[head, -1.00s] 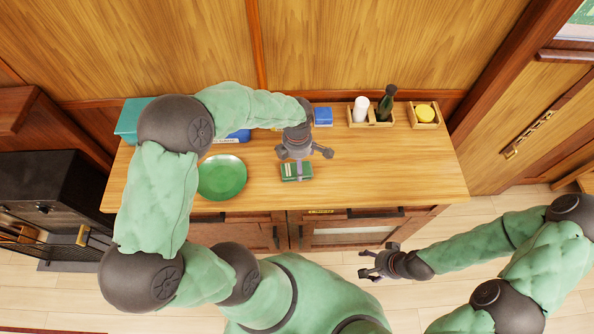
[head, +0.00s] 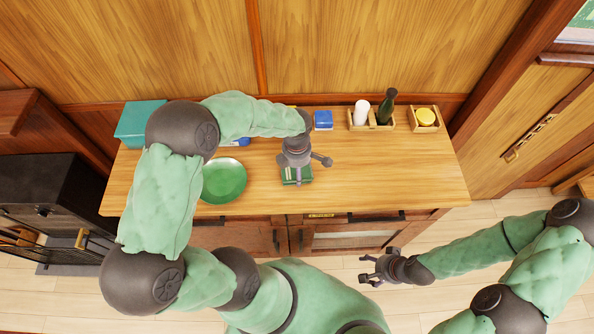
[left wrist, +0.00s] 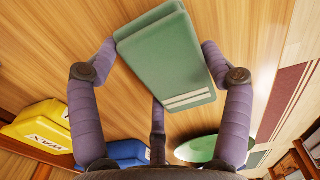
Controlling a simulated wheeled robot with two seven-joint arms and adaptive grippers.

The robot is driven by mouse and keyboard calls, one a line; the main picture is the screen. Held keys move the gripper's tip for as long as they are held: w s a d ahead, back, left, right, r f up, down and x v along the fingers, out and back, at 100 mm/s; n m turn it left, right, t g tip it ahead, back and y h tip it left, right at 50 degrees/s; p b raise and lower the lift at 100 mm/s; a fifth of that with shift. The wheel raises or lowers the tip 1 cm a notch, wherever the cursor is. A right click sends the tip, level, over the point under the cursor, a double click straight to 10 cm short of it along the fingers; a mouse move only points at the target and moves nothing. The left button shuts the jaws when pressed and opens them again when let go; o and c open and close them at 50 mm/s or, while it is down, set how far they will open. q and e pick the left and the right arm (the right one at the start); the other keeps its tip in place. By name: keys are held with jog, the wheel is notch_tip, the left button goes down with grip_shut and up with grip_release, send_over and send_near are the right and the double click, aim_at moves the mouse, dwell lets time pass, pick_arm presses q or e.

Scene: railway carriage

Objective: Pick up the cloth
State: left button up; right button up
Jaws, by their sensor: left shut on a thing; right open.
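The cloth (head: 305,177) is a small green folded block near the front of the wooden counter, partly hidden under my left gripper (head: 297,178). In the left wrist view the cloth (left wrist: 168,62) shows two pale stripes near one end. The fingers of my left gripper (left wrist: 160,52) are shut on it from opposite sides, with another finger by its lower edge. Whether the cloth touches the counter I cannot tell. My right gripper (head: 366,269) is open and empty, low in front of the counter.
A green plate (head: 223,180) lies left of the cloth. The counter's right part (head: 410,170) is clear.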

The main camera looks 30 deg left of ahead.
pick_arm(q)
jog(key=shift+r, duration=0.4)
notch_tip(320, 180, up, 2)
jog(key=shift+r+p, duration=0.15)
jog(key=shift+p, duration=0.2)
jog(key=s+d+r+p, duration=0.2)
jog(key=s+d+r, duration=0.5)
jog(key=s+r, duration=0.3)
jog(key=shift+s+d, duration=0.15)
jog(key=shift+s, duration=0.8)
jog(key=o, duration=0.6)
jog(key=shift+f, duration=0.1)
jog(key=c, duration=0.5)
